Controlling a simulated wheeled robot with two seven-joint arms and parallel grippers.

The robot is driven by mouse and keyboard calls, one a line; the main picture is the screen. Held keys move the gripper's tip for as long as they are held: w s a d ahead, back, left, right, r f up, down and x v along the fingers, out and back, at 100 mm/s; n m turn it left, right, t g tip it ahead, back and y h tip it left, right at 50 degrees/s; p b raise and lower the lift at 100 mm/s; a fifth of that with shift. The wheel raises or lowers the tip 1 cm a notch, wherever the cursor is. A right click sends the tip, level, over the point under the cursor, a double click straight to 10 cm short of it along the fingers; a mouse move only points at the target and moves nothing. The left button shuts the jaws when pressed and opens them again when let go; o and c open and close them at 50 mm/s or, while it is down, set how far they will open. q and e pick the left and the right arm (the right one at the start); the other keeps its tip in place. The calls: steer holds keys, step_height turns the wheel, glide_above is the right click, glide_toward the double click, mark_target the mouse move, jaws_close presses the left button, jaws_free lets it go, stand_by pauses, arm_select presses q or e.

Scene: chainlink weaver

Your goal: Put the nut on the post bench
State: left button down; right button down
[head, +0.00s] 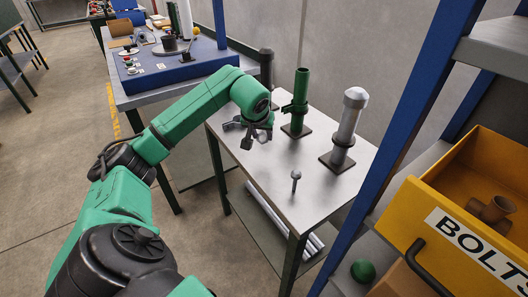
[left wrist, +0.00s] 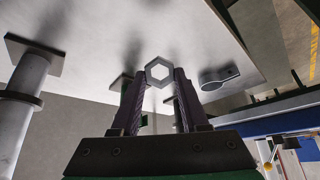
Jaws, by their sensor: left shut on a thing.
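My left gripper (head: 262,128) is above the grey-topped post bench (head: 256,160), near its left edge. It is shut on a small grey hexagonal nut (left wrist: 159,71), held between the fingertips in the left wrist view. In the head view the nut is small beside the dark fingers. The nut appears apart from the bench top, though the exact gap is hard to tell. A green post (head: 301,100) and a grey post (head: 347,128) stand to the right of the gripper. A dark post (head: 266,68) stands behind it. My right gripper is not in view.
A blue shelf frame (head: 400,115) with a yellow BOLTS bin (head: 425,205) is close on the right. The bench's front left is clear.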

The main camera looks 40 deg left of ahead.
arm_select(q)
step_height(320, 180, down, 6)
steer(key=shift+r, duration=0.1)
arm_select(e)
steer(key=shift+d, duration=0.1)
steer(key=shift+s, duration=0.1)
arm_select(q)
steer(key=shift+f, duration=0.3)
steer(key=shift+c, duration=2.1)
jaws_free()
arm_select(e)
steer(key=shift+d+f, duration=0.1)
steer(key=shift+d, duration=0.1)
arm_select(q)
steer(key=shift+r, duration=0.1)
